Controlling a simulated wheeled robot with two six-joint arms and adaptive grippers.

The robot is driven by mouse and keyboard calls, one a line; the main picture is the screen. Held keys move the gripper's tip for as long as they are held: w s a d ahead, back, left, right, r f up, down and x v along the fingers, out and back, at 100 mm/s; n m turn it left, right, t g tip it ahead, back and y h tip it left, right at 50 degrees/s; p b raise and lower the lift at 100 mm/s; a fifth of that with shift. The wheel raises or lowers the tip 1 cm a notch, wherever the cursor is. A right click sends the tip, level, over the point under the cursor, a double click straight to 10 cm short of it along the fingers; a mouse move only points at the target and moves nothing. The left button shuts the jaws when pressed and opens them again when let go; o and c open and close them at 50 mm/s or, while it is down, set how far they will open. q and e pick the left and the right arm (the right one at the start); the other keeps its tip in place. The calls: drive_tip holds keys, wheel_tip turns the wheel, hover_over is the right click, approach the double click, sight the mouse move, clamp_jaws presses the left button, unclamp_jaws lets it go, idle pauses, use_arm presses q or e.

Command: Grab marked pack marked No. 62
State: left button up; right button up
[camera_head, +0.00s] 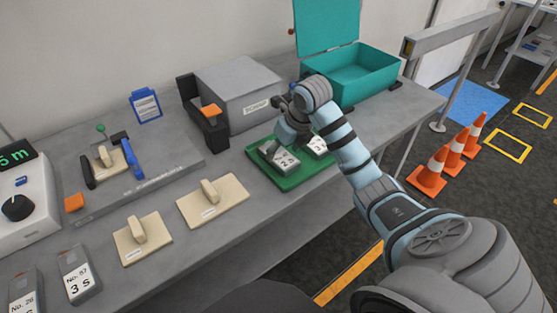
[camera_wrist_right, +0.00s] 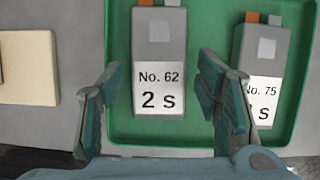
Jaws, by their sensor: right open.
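The pack marked No. 62 (camera_wrist_right: 160,42) is grey with a white label reading "No. 62 2 s", on a green tray (camera_wrist_right: 205,18) in the right wrist view. In the head view this pack (camera_head: 281,158) lies on the left part of the tray (camera_head: 293,181). My right gripper (camera_wrist_right: 157,72) is open and empty, its fingers on either side of the pack's labelled end in the wrist view. In the head view the gripper (camera_head: 284,137) is over the tray and hides part of the packs. My left gripper is not in view.
Pack No. 75 (camera_wrist_right: 263,62) lies to the right on the tray, near the right finger. A grey box (camera_head: 240,88) stands behind, a teal open bin (camera_head: 352,84) at back right.

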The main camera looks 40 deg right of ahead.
drive_tip(key=shift+x, duration=1.15)
drive_tip(key=c, duration=1.1)
drive_tip(key=shift+o, duration=0.2)
